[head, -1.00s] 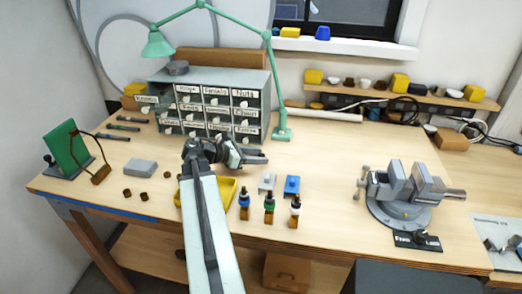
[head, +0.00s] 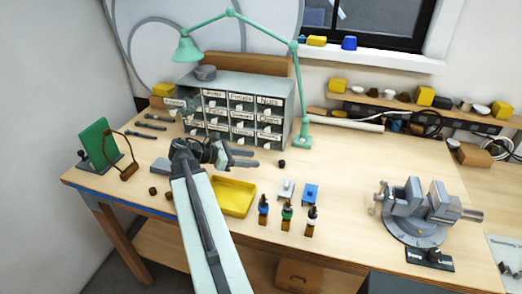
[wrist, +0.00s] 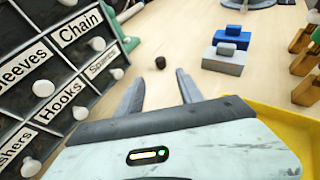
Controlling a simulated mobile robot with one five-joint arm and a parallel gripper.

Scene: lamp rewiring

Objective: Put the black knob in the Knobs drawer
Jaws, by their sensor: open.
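The black knob (head: 282,163) is a small dark piece standing alone on the bench, right of the drawer cabinet (head: 250,78). It also shows in the wrist view (wrist: 160,62), beyond and between my fingertips, not touching them. My gripper (head: 254,158) is open and empty, low over the bench in front of the cabinet; its fingers also show in the wrist view (wrist: 159,76). The top-left drawer (head: 174,103) is pulled out, and its label seems to read Knobs, though it is small. The drawer's inside cannot be seen.
A yellow tray (head: 233,198) lies beside my arm. A grey block (head: 286,189) and a blue block (head: 310,193) sit right of it, with several small bottles in front. The green lamp's base (head: 303,142) stands at the cabinet's right. The bench is clear around the knob.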

